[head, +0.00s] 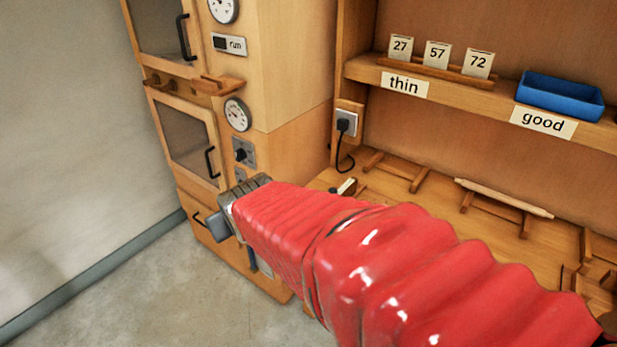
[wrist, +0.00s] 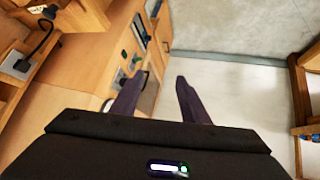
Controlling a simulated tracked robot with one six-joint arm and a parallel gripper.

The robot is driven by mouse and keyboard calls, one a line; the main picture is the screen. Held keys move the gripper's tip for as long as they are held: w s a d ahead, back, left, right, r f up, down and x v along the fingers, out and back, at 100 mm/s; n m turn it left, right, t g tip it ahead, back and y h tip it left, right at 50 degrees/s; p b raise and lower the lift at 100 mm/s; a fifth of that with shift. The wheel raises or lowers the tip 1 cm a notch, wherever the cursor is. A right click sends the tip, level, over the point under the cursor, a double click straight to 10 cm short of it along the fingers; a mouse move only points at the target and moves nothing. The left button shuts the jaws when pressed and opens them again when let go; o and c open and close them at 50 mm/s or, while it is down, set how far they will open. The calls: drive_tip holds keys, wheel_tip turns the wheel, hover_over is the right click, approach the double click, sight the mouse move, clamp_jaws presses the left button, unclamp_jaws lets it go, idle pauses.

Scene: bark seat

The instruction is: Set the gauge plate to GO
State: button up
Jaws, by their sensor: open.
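I cannot pick out a plate lettered GO in either view. Two round dial gauges show on the wooden cabinet in the head view, an upper one (head: 223,9) cut by the frame's top and a lower one (head: 237,114). A grey plate with a dark knob (head: 243,152) is below the lower gauge. My gripper (wrist: 158,80) is open and empty in the wrist view, its two dark fingers apart in front of the cabinet and floor. In the head view my red-sleeved arm hides much of the bench.
The cabinet has glazed doors with dark handles (head: 210,162). A shelf at right holds number cards (head: 437,54) and a blue tray (head: 560,96), labelled "thin" and "good". A plugged cable (head: 345,150) hangs above the bench. Bare floor (head: 170,290) lies left.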

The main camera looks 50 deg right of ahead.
drive_tip(key=w+d+f+t+h, duration=0.1)
drive_tip(key=w+d+f+h, duration=0.2)
drive_tip(key=d, duration=0.8)
drive_tip(key=m+t+h, duration=0.3)
drive_tip(key=m+t, duration=0.1)
drive_tip(key=t, duration=0.2)
approach(342, 193)
drive_tip(key=a+r, duration=0.3)
drive_tip(key=a, duration=0.1)
drive_tip(key=shift+w+a, duration=0.1)
drive_tip(key=shift+w, duration=0.15)
drive_tip(key=shift+w, duration=0.15)
drive_tip(key=x, duration=1.3)
drive_tip(key=shift+w, duration=0.25)
drive_tip(key=shift+r, duration=0.1)
clamp_jaws()
